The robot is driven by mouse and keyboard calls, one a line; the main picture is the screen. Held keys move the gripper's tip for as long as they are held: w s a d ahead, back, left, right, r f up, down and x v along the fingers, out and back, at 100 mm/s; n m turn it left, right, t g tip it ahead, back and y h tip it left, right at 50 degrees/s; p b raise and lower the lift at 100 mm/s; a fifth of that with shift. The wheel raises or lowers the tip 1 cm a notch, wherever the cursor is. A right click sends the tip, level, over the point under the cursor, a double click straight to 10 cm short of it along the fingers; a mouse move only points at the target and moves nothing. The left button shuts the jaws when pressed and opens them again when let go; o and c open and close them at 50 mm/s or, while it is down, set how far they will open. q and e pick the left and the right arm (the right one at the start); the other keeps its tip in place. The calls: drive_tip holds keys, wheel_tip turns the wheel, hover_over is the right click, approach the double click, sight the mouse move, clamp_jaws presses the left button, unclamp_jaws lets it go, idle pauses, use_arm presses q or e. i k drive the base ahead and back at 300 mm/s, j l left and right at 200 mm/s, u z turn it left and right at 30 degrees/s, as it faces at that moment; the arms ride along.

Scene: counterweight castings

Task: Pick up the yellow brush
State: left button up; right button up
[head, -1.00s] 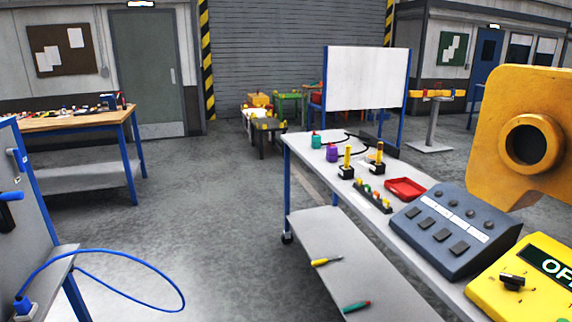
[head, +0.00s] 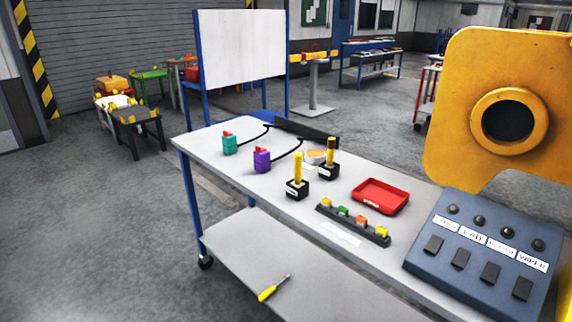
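I do not clearly see a yellow brush. A small tool with a yellow handle (head: 267,293) and a thin grey shaft lies on the lower shelf of the workbench; it is too small to tell whether it is a brush. On the bench top, a yellow cylinder (head: 298,169) stands upright on a black base, and a darker-topped yellow one (head: 331,157) stands beside it. Neither of my grippers is in view.
A large yellow casting (head: 455,110) fills the upper right.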

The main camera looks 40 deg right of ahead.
sight(297, 184)
drive_tip(key=i+j+z, duration=0.1)
drive_tip(key=i+z, duration=0.2)
drive_tip(key=z, duration=0.15)
drive_tip(key=i+j+z, duration=0.15)
drive_tip(key=i+z, duration=0.15)
drive_tip(key=z, duration=0.15)
drive_tip(key=i+j+z, duration=0.3)
drive_tip(key=z, duration=0.15)
drive_tip(key=i+j+z, duration=0.2)
drive_tip(key=j+z, duration=0.25)
drive_tip(key=l, duration=0.1)
